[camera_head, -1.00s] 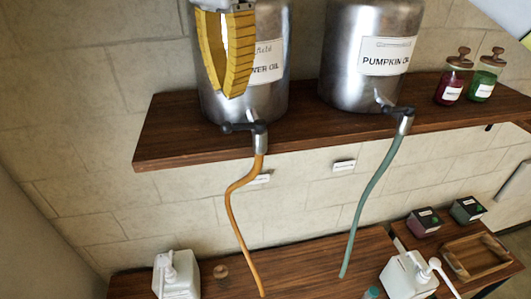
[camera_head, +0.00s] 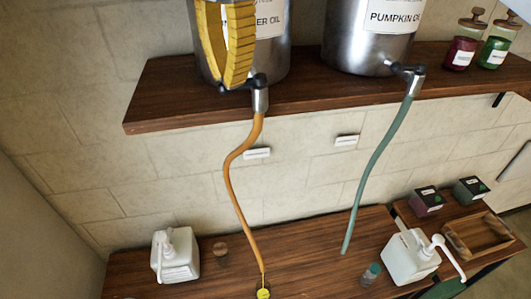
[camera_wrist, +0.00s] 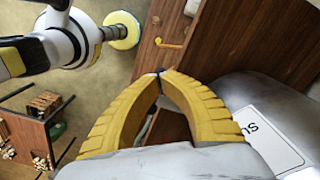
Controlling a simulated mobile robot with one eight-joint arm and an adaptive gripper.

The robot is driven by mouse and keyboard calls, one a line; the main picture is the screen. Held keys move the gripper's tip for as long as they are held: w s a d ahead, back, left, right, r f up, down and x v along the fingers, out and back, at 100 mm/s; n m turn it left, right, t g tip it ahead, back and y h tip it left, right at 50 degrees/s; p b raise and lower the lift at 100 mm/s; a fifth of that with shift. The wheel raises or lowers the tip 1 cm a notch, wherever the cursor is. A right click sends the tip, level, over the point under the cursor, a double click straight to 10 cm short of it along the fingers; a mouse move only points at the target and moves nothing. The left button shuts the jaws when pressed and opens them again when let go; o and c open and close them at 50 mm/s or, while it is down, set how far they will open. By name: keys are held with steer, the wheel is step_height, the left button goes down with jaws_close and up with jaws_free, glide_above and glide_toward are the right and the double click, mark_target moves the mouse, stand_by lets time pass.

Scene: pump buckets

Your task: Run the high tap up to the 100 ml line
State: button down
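The left steel drum (camera_head: 277,62), its label partly hidden, has a tap (camera_head: 260,97) with a dark lever (camera_head: 258,80). An orange hose (camera_head: 231,180) hangs from this tap. A thin yellow streak runs below its end to a small yellow round thing (camera_head: 263,293) at the picture's bottom edge; no 100 ml line is readable. My yellow gripper (camera_head: 228,86) is in front of the drum, tips down at the lever's left end. In the wrist view the fingertips (camera_wrist: 160,75) are together, with something dark at them; whether they grip the lever is unclear.
The pumpkin oil drum (camera_head: 365,45) stands right on the wooden shelf (camera_head: 165,95), with a green hose (camera_head: 375,170). Below, a wooden table (camera_head: 300,245) bears white pump containers (camera_head: 175,258) (camera_head: 408,257) and a small bottle (camera_head: 370,274). Red and green jars (camera_head: 461,50) (camera_head: 492,52) stand right.

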steer(key=shift+f, duration=0.35)
stand_by(0.6)
stand_by(3.9)
step_height(320, 180, up, 4)
steer(key=p, duration=0.3)
steer(key=shift+f, duration=0.2)
step_height(320, 180, up, 4)
steer(key=p, duration=0.3)
steer(key=shift+p, duration=0.35)
